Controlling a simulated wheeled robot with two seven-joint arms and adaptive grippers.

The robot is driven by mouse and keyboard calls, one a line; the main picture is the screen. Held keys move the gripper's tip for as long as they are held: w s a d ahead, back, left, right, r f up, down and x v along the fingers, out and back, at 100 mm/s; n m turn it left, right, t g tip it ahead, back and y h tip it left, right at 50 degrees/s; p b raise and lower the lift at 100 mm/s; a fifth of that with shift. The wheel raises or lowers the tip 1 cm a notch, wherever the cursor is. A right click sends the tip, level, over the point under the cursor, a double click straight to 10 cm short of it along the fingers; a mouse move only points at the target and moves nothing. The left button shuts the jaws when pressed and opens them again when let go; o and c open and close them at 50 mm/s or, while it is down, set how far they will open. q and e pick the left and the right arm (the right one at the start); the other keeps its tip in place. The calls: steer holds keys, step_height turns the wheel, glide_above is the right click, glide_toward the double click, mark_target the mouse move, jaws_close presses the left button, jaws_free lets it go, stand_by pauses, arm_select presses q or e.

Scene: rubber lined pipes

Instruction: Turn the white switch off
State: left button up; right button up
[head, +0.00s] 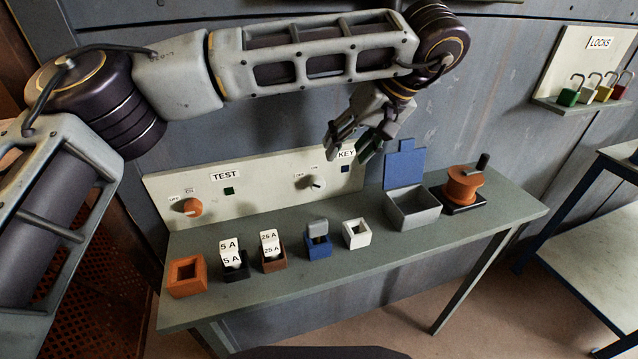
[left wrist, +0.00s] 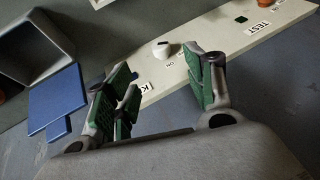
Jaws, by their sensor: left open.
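The white switch (head: 317,182) is a small round knob on the pale panel at the back of the bench, between the TEST and KEY labels. Small OFF and ON labels sit beside it; I cannot tell for sure which one it points at. It also shows in the left wrist view (left wrist: 163,49), beyond the fingertips. My left gripper (head: 353,147) is above and to the right of the switch, in front of the wall. Its green-padded fingers (left wrist: 162,75) are apart and empty, not touching the switch. My right gripper is not in view.
An orange switch (head: 188,207) is on the same panel, left. The bench (head: 345,262) holds an orange box (head: 187,290), fuse holders, a white box (head: 356,243), a grey bin (head: 414,222) with a blue lid, and an orange device (head: 462,186).

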arm_select(q)
steer(key=shift+f, duration=0.1)
steer(key=b, duration=0.1)
glide_above(319, 184)
steer(key=s+d, duration=0.2)
steer(key=d, duration=0.1)
step_height(319, 184, down, 7)
steer(key=x, duration=0.4)
steer(key=shift+w+a+b, duration=0.1)
steer(key=shift+a+b, duration=0.1)
steer(key=shift+b, duration=0.2)
steer(key=shift+x, duration=0.85)
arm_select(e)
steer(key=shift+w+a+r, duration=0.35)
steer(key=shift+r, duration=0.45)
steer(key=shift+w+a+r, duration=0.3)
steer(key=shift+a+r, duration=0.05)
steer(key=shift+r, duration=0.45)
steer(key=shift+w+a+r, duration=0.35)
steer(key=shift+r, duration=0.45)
arm_select(q)
steer(key=c, duration=1)
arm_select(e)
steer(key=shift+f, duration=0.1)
